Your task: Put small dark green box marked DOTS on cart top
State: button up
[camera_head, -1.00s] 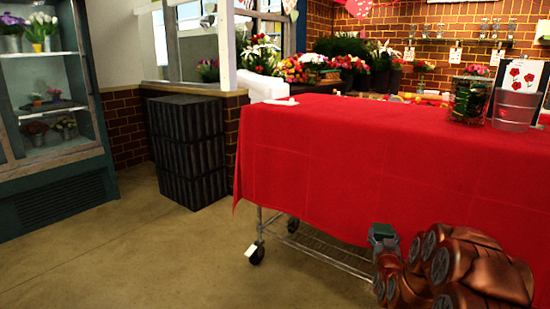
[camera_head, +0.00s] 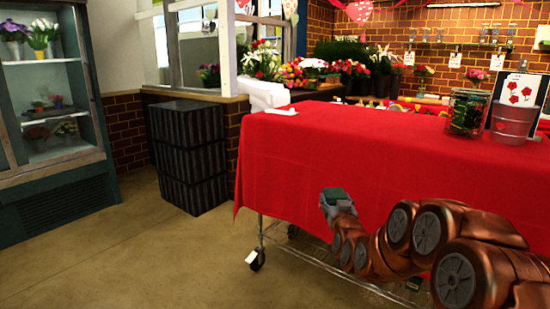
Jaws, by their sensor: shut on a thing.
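The cart is draped in a red cloth, and its cart top (camera_head: 370,120) spreads across the middle and right. My gripper (camera_head: 332,204) is in front of the cloth's hanging front side, below the level of the top. It is shut on a small dark greenish thing, mostly hidden by the gripper, that looks like the small dark green box. The DOTS marking cannot be read from here.
A glass jar (camera_head: 466,112), a pinkish bucket (camera_head: 512,122) and a card with red flowers (camera_head: 522,90) stand at the cart top's right. A white object (camera_head: 263,94) is by its far left corner. The middle is clear. Black crates (camera_head: 188,153) stand left.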

notch_tip(320, 180, up, 29)
jog(key=p, duration=2.7)
jog(key=shift+p, duration=0.4)
